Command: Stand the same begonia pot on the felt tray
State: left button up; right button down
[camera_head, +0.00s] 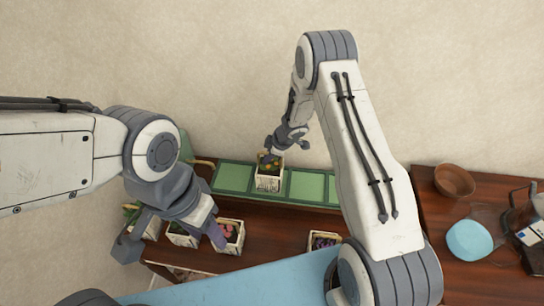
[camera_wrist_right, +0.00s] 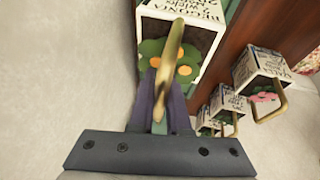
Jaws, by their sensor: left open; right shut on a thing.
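The begonia pot (camera_head: 268,182), a white printed box with orange-yellow flowers and a loop handle, is at the green felt tray (camera_head: 234,178), over a middle section. I cannot tell whether its base touches the felt. My right gripper (camera_head: 283,147) is above it, shut on the handle. The right wrist view shows the handle between the fingers (camera_wrist_right: 165,105) and the pot's lettered side (camera_wrist_right: 190,12) beyond; its base is out of frame. My left gripper (camera_head: 172,242) is open and empty, over the other pots at the front left.
A pink-flowered pot (camera_head: 229,236) and other pots (camera_head: 182,236) stand below the left gripper. A purple-flowered pot (camera_head: 323,242) stands near the front middle. Felt sections (camera_head: 306,186) beside the pot are clear.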

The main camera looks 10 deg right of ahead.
jog(key=shift+r, duration=0.1)
jog(key=c, duration=0.9)
grip_release()
jog(key=shift+f, duration=0.2)
